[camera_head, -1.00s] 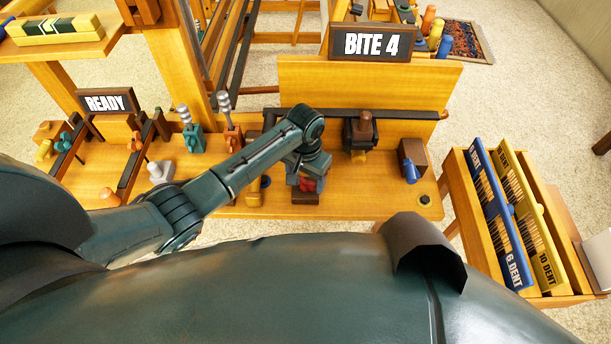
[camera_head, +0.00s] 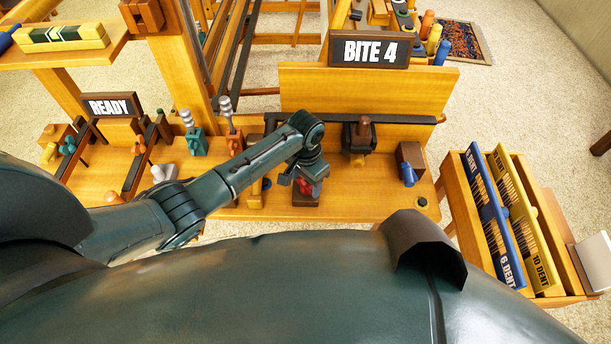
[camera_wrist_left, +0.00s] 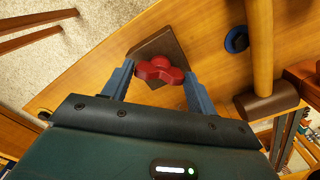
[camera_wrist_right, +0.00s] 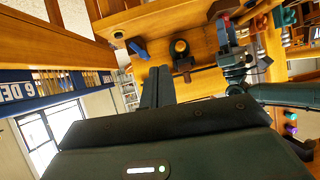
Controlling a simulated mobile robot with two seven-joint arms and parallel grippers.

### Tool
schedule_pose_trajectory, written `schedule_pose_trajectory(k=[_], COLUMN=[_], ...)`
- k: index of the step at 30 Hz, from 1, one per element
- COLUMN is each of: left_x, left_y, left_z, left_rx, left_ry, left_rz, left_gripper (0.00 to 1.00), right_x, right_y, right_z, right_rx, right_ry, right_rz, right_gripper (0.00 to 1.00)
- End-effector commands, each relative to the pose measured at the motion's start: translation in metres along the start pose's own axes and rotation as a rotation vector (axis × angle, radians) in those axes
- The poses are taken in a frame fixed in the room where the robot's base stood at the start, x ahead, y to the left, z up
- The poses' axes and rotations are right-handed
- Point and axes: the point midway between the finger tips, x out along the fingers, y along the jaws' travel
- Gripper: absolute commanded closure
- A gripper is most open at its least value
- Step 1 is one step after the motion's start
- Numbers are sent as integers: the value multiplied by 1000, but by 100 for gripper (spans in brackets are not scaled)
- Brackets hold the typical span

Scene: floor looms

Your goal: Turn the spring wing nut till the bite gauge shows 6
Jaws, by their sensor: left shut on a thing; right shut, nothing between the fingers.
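The red wing nut (camera_wrist_left: 160,71) sits on a dark square block (camera_wrist_left: 158,45) on the wooden bench. My left gripper (camera_wrist_left: 160,78) is shut on the wing nut, one blue-grey finger on each side of it. In the head view, my left gripper (camera_head: 306,182) reaches down over the bench, and a little red (camera_head: 304,187) shows between its parts. The bite gauge (camera_head: 369,50) reads BITE 4. My right gripper (camera_wrist_right: 157,85) is shut and empty, its fingers together in the right wrist view. It is out of the head view.
A brown block with a blue peg (camera_head: 408,173) and a dark clamp-like part (camera_head: 359,137) stand right of my left gripper. A READY sign (camera_head: 108,104) stands at left. Blue (camera_head: 494,212) and yellow (camera_head: 531,220) reeds lie on the right-hand stand.

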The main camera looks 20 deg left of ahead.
Motion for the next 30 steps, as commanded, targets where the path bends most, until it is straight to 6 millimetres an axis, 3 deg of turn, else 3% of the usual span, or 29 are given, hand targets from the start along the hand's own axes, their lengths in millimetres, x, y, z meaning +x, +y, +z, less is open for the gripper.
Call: schedule_pose_trajectory(k=[4,18,30], left_x=[-4,-2,-1], left_y=[-1,0,0], left_z=[0,-1,-1], left_rx=[138,560,770], left_ry=[0,1,2], left_rz=[-1,-1,-1], left_gripper=[65,65,65], right_x=[-6,-8,-9], right_y=[0,9,9], right_z=[-9,-4,-6], right_rx=[-22,-5,-1], right_ry=[-7,-48,-52], right_rz=[1,31,34], right_gripper=[100,100,100])
